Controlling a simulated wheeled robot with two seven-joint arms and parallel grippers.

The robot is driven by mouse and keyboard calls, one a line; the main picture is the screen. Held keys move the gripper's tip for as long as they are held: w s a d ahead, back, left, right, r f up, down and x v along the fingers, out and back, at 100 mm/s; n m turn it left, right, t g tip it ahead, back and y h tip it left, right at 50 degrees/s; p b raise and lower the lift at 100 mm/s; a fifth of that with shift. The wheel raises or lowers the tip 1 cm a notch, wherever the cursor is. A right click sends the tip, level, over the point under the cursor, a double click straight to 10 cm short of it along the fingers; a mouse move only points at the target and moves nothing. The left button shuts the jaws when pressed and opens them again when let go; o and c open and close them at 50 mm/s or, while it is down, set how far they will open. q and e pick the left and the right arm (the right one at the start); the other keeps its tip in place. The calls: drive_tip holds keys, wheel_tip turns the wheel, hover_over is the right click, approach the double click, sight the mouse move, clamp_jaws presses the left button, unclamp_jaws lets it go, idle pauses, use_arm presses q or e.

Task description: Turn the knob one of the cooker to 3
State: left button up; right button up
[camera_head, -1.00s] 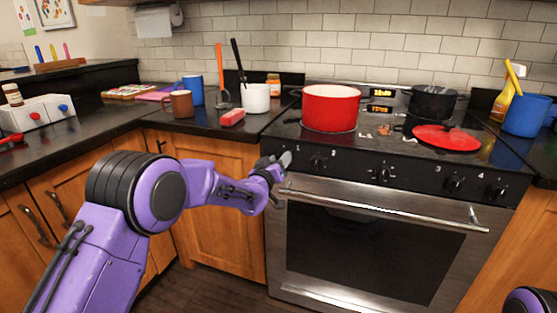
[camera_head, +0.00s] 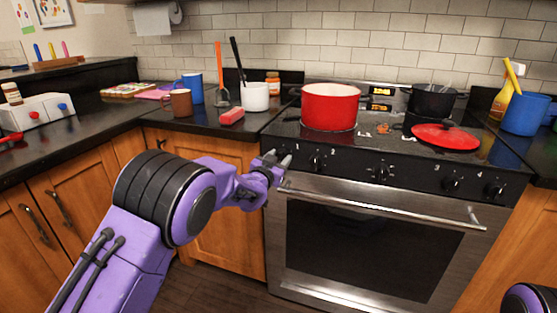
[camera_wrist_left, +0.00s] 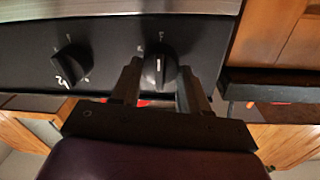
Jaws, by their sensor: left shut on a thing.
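The cooker (camera_head: 372,240) has a black front panel with a row of black knobs. Knob one (camera_wrist_left: 158,70) shows in the left wrist view between the two fingers of my left gripper (camera_wrist_left: 160,85), with a pale pointer line on its face. My left gripper (camera_head: 278,160) is shut on knob one at the left end of the panel. In the head view the gripper hides that knob. The number by the pointer is too small to read. Knob two (camera_head: 317,162) is just right of the gripper; it also shows in the left wrist view (camera_wrist_left: 70,65). My right gripper is out of view.
A red pot (camera_head: 330,108), a black pot (camera_head: 432,102) and a red lid (camera_head: 445,137) are on the cooktop. The oven handle (camera_head: 380,206) runs below the knobs.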

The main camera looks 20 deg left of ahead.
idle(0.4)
use_arm(q)
drive_tip(key=o, duration=1.1)
drive_tip(key=shift+c, duration=0.2)
drive_tip(key=s+a, duration=0.1)
drive_tip(key=s, duration=0.9)
drive_tip(key=shift+s, duration=0.25)
